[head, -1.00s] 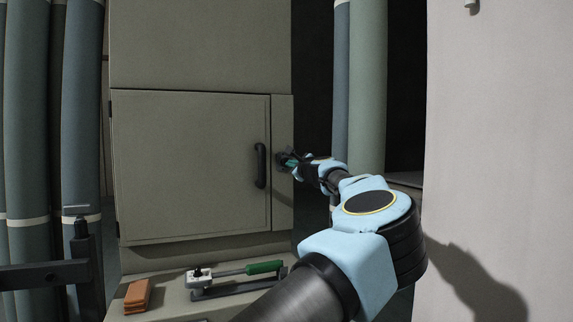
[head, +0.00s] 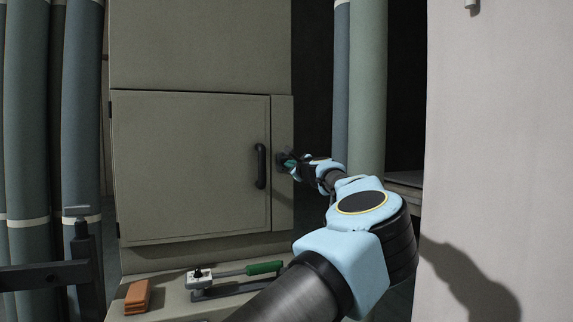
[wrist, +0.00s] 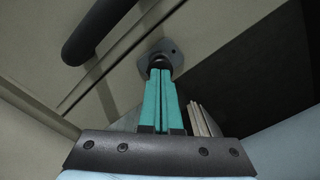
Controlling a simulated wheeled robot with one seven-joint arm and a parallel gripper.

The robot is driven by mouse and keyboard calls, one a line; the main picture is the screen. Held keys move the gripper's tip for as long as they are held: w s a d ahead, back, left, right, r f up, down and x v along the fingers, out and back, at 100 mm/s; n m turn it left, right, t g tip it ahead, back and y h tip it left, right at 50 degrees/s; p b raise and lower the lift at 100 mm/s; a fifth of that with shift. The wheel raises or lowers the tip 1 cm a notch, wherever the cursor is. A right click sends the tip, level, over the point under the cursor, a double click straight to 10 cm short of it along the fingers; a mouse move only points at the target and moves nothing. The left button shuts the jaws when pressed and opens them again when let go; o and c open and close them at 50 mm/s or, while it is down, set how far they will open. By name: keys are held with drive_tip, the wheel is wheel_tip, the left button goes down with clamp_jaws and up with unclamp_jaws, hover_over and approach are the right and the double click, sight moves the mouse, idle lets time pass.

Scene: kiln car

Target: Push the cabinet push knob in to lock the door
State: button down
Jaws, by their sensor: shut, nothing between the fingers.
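The cabinet door (head: 190,170) is grey-green and looks closed flush in its frame, with a black bar handle (head: 260,166) near its right edge. The dark round push knob (wrist: 159,59) sits on a grey plate (wrist: 175,52) on the frame strip right of the door. In the head view my gripper (head: 287,163) mostly covers the knob. In the wrist view my gripper (wrist: 161,75) has its teal fingers together and empty, their tips right at the knob's face. I cannot tell whether they press on it. How far the knob stands out is hard to see.
A ledge below the door holds a green-handled tool (head: 262,268) and orange-brown blocks (head: 137,296). Upright pipes (head: 367,90) stand right of the cabinet beside a dark gap. A pale wall (head: 500,140) closes off the right side.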

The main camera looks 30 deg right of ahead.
drive_tip(key=shift+w+d+p, duration=0.15)
drive_tip(key=shift+w+p, duration=0.3)
drive_tip(key=shift+w, duration=0.6)
idle(0.5)
idle(0.4)
drive_tip(key=shift+s+a+b, duration=0.15)
drive_tip(key=shift+s+b, duration=0.75)
drive_tip(key=shift+s, duration=0.35)
drive_tip(key=shift+s+a+b, duration=0.15)
drive_tip(key=shift+s+b, duration=0.7)
drive_tip(key=shift+s, duration=0.4)
drive_tip(key=s+a+b, duration=0.1)
drive_tip(key=s+b, duration=0.2)
drive_tip(key=s, duration=0.7)
drive_tip(key=shift+s+a+b, duration=0.2)
drive_tip(key=shift+s+b, duration=0.15)
